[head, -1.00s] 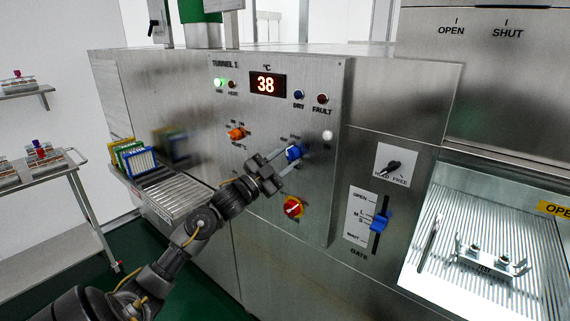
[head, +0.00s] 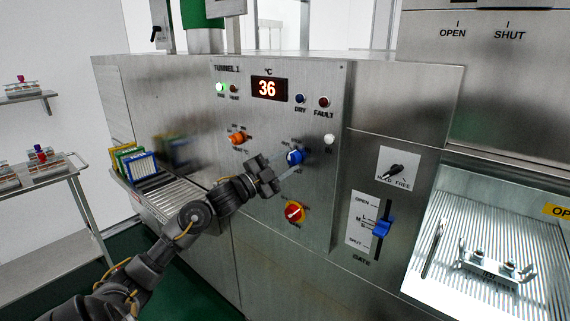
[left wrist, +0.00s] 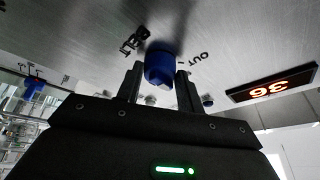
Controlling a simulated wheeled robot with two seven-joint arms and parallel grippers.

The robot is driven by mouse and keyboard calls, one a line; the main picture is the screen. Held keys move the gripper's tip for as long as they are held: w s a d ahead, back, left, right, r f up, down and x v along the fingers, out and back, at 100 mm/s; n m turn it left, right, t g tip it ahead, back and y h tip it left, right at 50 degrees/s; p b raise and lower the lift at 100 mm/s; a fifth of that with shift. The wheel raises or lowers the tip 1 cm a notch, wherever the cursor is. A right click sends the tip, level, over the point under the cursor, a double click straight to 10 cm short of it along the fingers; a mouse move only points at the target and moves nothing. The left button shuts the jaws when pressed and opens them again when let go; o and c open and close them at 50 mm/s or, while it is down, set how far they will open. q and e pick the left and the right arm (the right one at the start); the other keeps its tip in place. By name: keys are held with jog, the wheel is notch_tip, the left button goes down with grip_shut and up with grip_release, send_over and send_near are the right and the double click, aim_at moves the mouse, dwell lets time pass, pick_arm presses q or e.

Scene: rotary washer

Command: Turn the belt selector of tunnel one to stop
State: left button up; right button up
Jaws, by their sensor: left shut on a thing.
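The tunnel 1 panel (head: 235,105) carries a blue knob (head: 294,157) on its right half, which I take to be the belt selector. In the left wrist view, the blue knob (left wrist: 160,68) sits between the two fingers of my left gripper (left wrist: 158,85). An "OUT" mark is at its right, and a dark label at its left is hard to read. In the head view, my left gripper (head: 283,165) reaches the knob from the lower left and is shut on it. The knob's pointing direction is partly hidden. My right gripper is not in view.
An orange knob (head: 237,138) is left of the blue one, and a red-and-yellow switch (head: 294,213) is below. A blue gate lever (head: 382,228) and a black knob (head: 395,172) are to the right. A roller shelf with racks (head: 140,163) juts out at left.

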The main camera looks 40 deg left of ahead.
pick_arm(q)
jog(key=o, duration=1)
jog(key=shift+d, duration=0.1)
jog(key=shift+f, duration=0.1)
jog(key=b+v, duration=0.4)
jog(key=v, duration=0.6)
jog(key=shift+s+f, duration=0.1)
jog(key=shift+s, duration=0.25)
